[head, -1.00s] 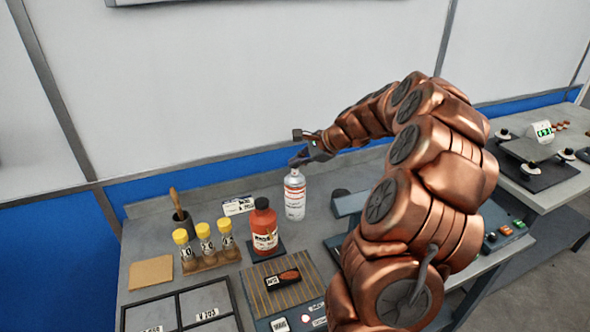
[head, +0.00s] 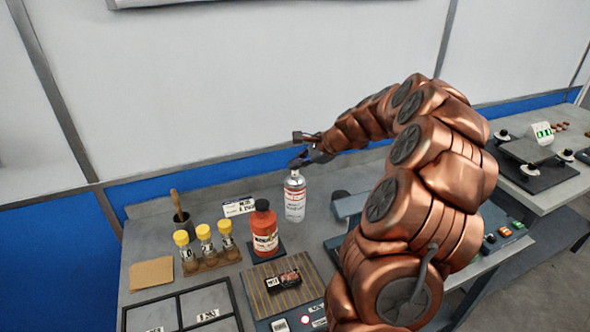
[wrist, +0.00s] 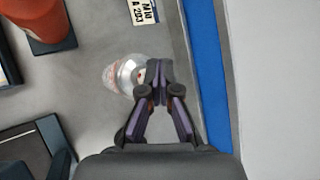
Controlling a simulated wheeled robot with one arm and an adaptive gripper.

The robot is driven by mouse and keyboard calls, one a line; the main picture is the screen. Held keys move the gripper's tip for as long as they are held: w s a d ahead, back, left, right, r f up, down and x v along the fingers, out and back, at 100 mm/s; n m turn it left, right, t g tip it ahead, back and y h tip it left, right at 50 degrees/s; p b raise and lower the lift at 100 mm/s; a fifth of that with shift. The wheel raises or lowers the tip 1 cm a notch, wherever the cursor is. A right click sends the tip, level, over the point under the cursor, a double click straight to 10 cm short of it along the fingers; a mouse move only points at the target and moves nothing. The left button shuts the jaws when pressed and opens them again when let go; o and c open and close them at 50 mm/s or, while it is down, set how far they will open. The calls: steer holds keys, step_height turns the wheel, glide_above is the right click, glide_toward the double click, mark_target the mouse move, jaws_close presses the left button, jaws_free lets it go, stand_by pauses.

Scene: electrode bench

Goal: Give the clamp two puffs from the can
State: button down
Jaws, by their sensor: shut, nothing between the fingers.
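The can (head: 295,200) is white and silver with red lettering and stands upright on the bench. It also shows from above in the wrist view (wrist: 122,76), partly covered by my fingertips. My gripper (head: 299,162) is at the top of the can, its fingers shut with nothing between them. In the wrist view the closed fingertips (wrist: 158,72) lie over the can's top at its right side; whether they touch it I cannot tell. I cannot make out the clamp for certain; my arm hides part of the bench on the right.
An orange bottle (head: 264,230) stands on a dark pad just left of the can. Several yellow-capped vials (head: 204,232) stand in a wooden rack farther left. A label card (head: 238,207) lies behind. A slatted mat (head: 262,296) holds a small dark labelled block (head: 283,281).

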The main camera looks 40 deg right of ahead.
mark_target(297, 172)
steer(key=shift+r+p, duration=2)
steer(key=shift+r, duration=1)
